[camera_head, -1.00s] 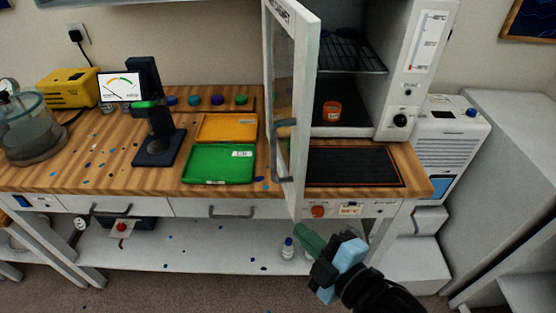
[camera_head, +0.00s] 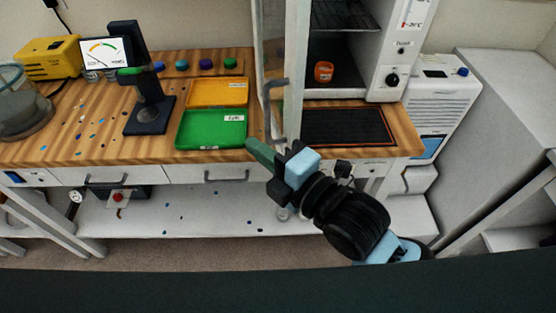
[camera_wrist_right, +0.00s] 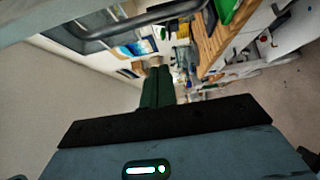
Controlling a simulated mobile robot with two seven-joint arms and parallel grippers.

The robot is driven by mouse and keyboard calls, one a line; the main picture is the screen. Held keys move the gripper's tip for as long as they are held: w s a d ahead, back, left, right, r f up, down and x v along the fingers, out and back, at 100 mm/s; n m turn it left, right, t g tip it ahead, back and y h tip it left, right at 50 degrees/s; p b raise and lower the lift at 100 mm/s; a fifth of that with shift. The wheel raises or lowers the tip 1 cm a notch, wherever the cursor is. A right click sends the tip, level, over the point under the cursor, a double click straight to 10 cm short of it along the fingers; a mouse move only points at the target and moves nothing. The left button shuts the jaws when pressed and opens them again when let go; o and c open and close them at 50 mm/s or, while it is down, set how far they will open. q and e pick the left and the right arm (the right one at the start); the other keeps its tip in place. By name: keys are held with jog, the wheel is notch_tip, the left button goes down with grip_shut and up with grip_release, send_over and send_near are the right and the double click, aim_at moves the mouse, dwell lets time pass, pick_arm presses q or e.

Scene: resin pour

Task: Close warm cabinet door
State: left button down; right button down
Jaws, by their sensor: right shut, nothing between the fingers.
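The white warm cabinet (camera_head: 384,60) stands on the bench with its door (camera_head: 293,60) swung open toward me, seen almost edge-on. The door has a glass pane and a grey bar handle (camera_head: 270,112) on its left face. My right gripper (camera_head: 254,150) is shut and empty. Its green fingers lie just below and left of the handle in the head view, and its body hides the lower door. In the right wrist view the shut fingers (camera_wrist_right: 157,88) point away, with the handle (camera_wrist_right: 140,22) crossing above them; contact cannot be told. My left gripper is out of view.
An orange jar (camera_head: 323,72) stands inside the cabinet, below a wire rack. A dark mat (camera_head: 345,127) lies before the opening. Green (camera_head: 212,130) and orange (camera_head: 217,93) trays lie left of the door. A dark stand (camera_head: 149,115) is farther left.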

aim_at(267, 132)
jog(key=w, duration=0.2)
jog(key=w+d, duration=0.1)
jog(key=w, duration=0.1)
jog(key=shift+w+p, duration=0.25)
jog(key=shift+p, duration=0.05)
dwell(0.4)
